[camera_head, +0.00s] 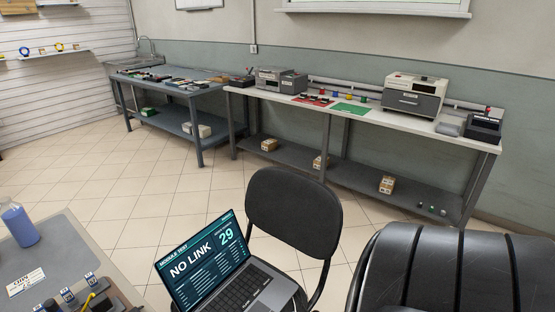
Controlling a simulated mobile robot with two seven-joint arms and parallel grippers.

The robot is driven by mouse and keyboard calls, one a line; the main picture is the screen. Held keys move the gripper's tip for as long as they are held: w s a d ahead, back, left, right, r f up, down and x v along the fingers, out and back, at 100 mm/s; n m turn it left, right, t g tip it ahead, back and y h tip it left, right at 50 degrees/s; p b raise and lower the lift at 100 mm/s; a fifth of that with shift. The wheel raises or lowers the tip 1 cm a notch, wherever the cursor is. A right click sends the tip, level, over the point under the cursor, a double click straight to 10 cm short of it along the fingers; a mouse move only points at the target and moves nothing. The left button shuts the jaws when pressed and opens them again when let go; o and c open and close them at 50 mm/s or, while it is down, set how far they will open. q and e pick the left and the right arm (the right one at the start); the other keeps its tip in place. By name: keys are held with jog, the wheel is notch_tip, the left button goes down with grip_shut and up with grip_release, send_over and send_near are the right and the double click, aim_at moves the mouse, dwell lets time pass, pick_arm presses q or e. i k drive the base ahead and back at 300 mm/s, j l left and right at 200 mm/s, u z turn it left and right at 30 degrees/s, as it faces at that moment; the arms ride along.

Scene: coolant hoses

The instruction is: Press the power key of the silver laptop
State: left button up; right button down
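The silver laptop (262,296) stands open at the bottom centre, cut off by the lower picture edge. Its lit screen (205,262) reads "MODULE TEST", "NO LINK" and "29". Part of its dark keyboard shows, with a silver rim. I cannot make out the power key at this size. Neither of my grippers is in view, and nothing touches the visible part of the laptop.
A black chair (293,210) stands right behind the laptop. A black ribbed padded seat (460,270) fills the lower right. A grey table (60,250) with a blue bottle (19,224) is at the lower left. Workbenches (345,112) line the back wall; tiled floor between is clear.

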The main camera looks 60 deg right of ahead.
aim_at(268, 280)
jog(key=l, duration=1)
jog(key=i+l, duration=0.15)
jog(key=l, duration=0.85)
